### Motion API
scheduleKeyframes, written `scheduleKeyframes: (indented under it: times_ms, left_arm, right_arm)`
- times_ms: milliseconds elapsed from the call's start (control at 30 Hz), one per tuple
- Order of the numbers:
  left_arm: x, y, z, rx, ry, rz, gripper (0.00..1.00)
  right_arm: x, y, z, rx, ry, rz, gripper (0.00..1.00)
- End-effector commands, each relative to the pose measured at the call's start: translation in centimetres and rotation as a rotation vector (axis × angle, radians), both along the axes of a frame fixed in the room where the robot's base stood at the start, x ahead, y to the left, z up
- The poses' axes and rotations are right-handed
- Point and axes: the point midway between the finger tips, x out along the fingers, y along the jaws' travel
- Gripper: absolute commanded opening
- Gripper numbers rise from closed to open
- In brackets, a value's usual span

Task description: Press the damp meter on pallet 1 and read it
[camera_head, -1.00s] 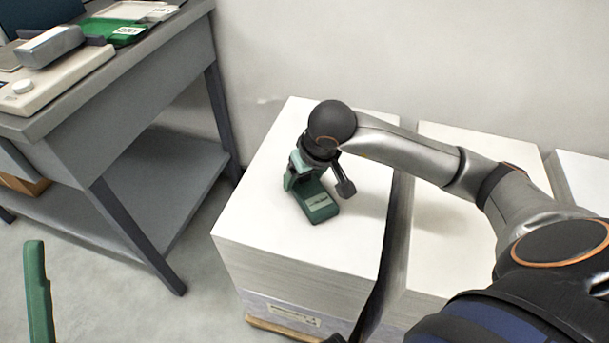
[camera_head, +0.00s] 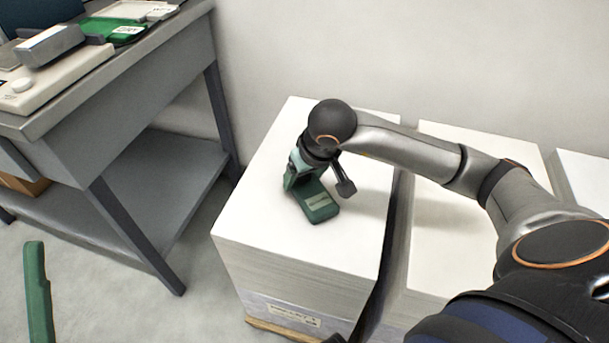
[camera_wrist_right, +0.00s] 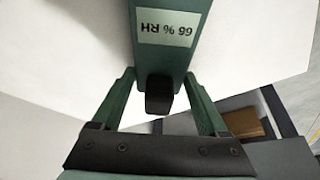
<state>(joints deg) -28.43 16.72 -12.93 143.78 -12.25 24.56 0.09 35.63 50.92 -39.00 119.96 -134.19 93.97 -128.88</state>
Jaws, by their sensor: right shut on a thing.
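The damp meter (camera_head: 317,205) is a green handheld device on the white top of the near paper stack (camera_head: 262,200), on pallet 1. My right gripper (camera_head: 304,172) is above its far end and shut on it. In the right wrist view, green fingers (camera_wrist_right: 160,100) stand on both sides of the meter (camera_wrist_right: 170,65). Its pale screen (camera_wrist_right: 166,28) appears upside down and reads 66 % RH. The meter's contact with the paper is hidden. A green finger of my left gripper (camera_head: 38,290) shows at lower left; its opening cannot be judged.
More white paper stacks (camera_head: 450,225) stand to the right, across a narrow dark gap. A grey workbench (camera_head: 110,85) on the left carries a scale-like device (camera_head: 50,80) and a green tray (camera_head: 115,30). A pale wall is behind; grey floor lies between bench and stack.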

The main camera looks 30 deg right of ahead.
Motion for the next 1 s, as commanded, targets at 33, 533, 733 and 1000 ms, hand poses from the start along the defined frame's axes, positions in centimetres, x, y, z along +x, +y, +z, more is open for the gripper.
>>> scheduleKeyframes:
  times_ms: [33, 533, 733, 1000]
  left_arm:
    - [0.0, 0.0, -0.1, 0.0, 0.0, 0.0, 0.5]
    - [0.0, 0.0, -0.1, 0.0, 0.0, 0.0, 0.5]
    - [0.0, 0.0, 0.9, 0.0, 0.001, 0.0, 0.5]
    - [0.0, 0.0, 2.3, 0.0, 0.0, 0.0, 0.5]
  right_arm:
    - [-0.1, 0.1, -0.2, 0.001, 0.002, 0.001, 0.07]
    - [-0.1, 0.1, -0.2, 0.001, 0.004, 0.001, 0.07]
    - [0.0, 0.0, 1.2, 0.0, 0.001, 0.001, 0.07]
    - [0.0, 0.0, 3.4, -0.001, 0.0, 0.0, 0.07]
